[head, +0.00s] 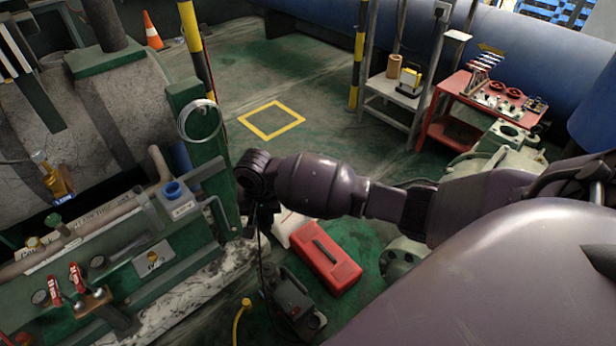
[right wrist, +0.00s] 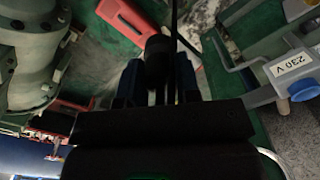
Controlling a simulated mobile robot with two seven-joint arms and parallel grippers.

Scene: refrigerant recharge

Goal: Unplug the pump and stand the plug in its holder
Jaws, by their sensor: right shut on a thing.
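My right gripper (head: 262,218) hangs in front of the green panel. It is shut on a black plug (right wrist: 157,58), which shows between the blue-sided fingers (right wrist: 158,85) in the right wrist view. A black cable runs from it down towards the dark grey pump (head: 290,298) on the floor. The socket box (head: 181,205) with a blue cap sits on the panel, left of the gripper; it also shows in the right wrist view, marked 230 V (right wrist: 291,66). The plug is apart from it. A grey bracket (head: 222,212) juts out beside the box; I cannot tell whether it is the holder.
A red case (head: 325,262) lies on the floor beside the pump. A yellow hose (head: 240,318) stands near the panel's foot. A red cart (head: 490,105) and a grey shelf (head: 392,92) stand at the back right. The floor around the yellow square (head: 272,120) is clear.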

